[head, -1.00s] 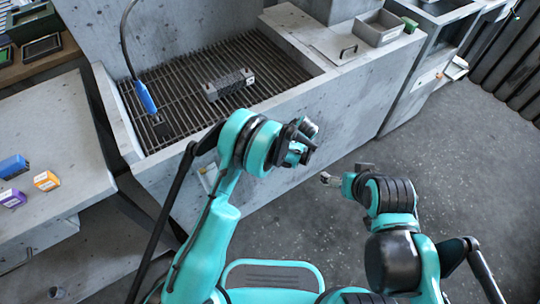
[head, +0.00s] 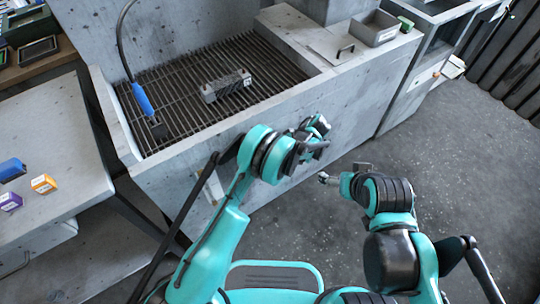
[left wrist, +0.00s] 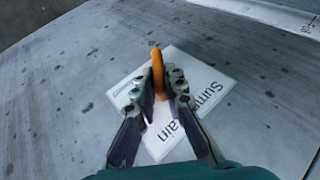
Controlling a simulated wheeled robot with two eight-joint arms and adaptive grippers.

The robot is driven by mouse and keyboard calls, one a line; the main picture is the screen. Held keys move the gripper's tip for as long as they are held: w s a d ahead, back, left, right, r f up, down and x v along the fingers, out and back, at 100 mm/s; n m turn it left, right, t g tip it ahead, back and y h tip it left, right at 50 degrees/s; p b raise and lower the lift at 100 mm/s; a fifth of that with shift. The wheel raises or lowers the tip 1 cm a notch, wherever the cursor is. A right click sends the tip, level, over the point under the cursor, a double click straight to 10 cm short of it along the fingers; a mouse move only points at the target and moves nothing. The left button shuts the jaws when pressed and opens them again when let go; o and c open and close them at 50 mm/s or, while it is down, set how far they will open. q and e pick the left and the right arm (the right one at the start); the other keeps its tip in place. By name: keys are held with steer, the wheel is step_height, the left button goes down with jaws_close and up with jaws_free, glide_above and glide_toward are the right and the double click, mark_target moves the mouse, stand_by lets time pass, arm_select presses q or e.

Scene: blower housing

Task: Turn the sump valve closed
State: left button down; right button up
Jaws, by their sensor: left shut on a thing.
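The sump valve shows in the left wrist view as an orange handle (left wrist: 157,75), seen nearly edge-on. It stands in front of a white label (left wrist: 200,88) with the partly covered words "Sump" and "drain". My left gripper (left wrist: 160,92) has its two fingers on either side of the handle and is shut on it. In the head view my left gripper (head: 318,138) is at the front wall of the grated basin, and the handle is hidden there. My right gripper (head: 328,178) hangs clear of the wall over the floor; its fingers are too small to read.
The concrete basin (head: 235,142) has a floor grate (head: 185,75) carrying a grey block (head: 226,86) and a blue-handled tool (head: 143,98) on a hose. A grey bin (head: 376,28) sits on the ledge. A table with small boxes is at left. The floor at right is clear.

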arm_select(q)
steer(key=c, duration=1.6)
jaws_free()
steer(key=shift+r, duration=0.1)
steer(key=v, duration=1.2)
steer(key=shift+s, duration=0.1)
